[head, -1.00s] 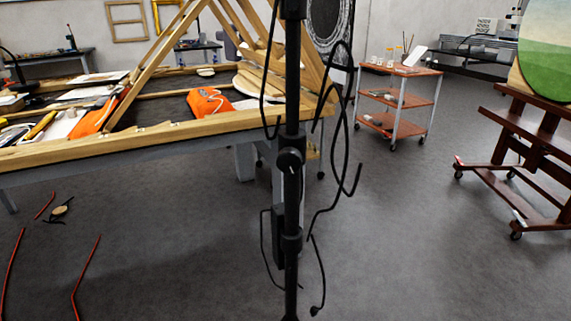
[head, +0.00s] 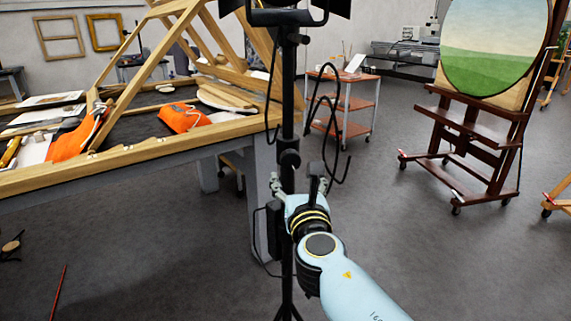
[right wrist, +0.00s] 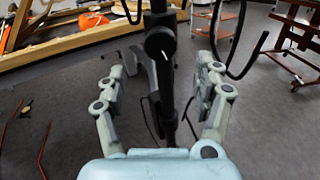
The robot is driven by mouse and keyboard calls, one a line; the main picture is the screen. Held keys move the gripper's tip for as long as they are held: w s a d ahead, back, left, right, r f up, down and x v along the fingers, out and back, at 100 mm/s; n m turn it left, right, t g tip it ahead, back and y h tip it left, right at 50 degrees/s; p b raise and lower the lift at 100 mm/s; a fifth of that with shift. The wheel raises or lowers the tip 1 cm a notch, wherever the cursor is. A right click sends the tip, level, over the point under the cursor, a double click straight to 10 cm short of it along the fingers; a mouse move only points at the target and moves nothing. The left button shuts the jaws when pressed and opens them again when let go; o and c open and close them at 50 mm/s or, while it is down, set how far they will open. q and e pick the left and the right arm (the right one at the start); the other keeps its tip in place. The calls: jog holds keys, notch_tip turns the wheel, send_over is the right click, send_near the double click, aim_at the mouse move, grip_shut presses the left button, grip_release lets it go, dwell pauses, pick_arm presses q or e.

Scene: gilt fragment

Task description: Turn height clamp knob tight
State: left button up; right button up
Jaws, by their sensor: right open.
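The height clamp knob (head: 289,159) is a round black knob on the black light stand (head: 288,100), in the middle of the head view. In the right wrist view the knob (right wrist: 160,41) shows a small white line and sits above and between my open fingers. My right gripper (head: 297,182) is open and empty, just below the knob in the head view. Its two grey fingers (right wrist: 163,80) stand wide apart on either side of the stand in the right wrist view, not touching the knob. My left gripper is not in view.
Black cables (head: 333,130) hang in loops right of the stand. A wood-edged table (head: 150,146) with orange cloths stands close at left. A red-shelved trolley (head: 343,105) and an easel (head: 470,130) with a painting stand further right. The floor between is open.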

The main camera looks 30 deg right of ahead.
aim_at(291, 163)
jog(key=x, duration=0.9)
jog(key=shift+w+d, duration=0.1)
jog(key=shift+w, duration=0.15)
jog(key=c, duration=1.2)
jog(key=shift+f+b, duration=0.1)
jog(key=shift+b, duration=0.25)
